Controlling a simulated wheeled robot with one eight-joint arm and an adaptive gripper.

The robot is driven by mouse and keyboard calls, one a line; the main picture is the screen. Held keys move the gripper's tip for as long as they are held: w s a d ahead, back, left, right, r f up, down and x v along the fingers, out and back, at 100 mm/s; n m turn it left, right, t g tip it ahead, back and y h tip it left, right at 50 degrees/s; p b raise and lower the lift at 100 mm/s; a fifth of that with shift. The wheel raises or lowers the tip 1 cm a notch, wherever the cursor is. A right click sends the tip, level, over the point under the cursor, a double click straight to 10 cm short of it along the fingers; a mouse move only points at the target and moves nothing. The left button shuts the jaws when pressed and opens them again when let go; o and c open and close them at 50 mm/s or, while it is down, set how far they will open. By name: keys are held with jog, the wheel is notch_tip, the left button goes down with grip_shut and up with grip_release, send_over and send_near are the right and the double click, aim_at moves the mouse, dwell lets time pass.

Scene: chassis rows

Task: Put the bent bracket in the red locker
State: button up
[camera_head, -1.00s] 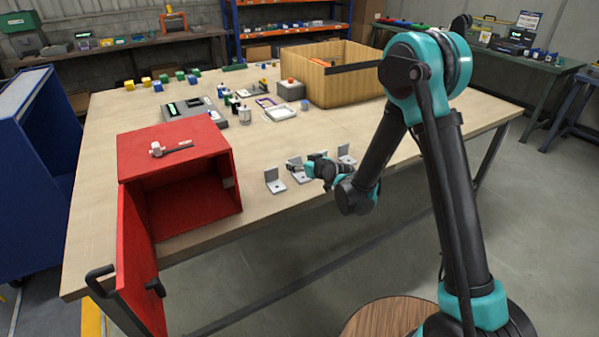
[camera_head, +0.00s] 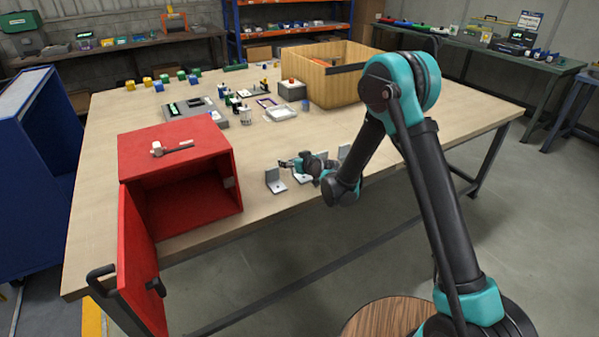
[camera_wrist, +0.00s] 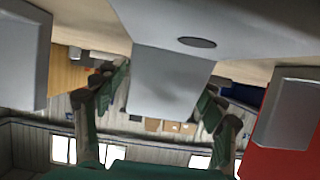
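Several grey L-shaped brackets stand in a row on the table; I cannot tell which one is the bent bracket. The left one (camera_head: 275,181) is clear. The middle one (camera_head: 304,179) is partly hidden by my gripper (camera_head: 288,163). The right one (camera_head: 344,152) is partly behind my arm. In the wrist view, a bracket plate (camera_wrist: 170,82) lies between the spread fingers of my gripper (camera_wrist: 163,100); contact is unclear. Other brackets show left (camera_wrist: 22,60) and right (camera_wrist: 290,112). The red locker (camera_head: 175,150) stands left of the row, door (camera_head: 137,260) open, interior visibly empty.
A hammer (camera_head: 172,147) lies on the locker. A wooden bin (camera_head: 330,88) stands at the back. A grey tray (camera_head: 190,108), small parts and coloured blocks lie behind the locker. The open door overhangs the table's front edge. The tabletop right of the bin is clear.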

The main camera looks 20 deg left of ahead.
jog(key=c, duration=1.5)
jog(key=shift+r, duration=0.15)
grip_shut()
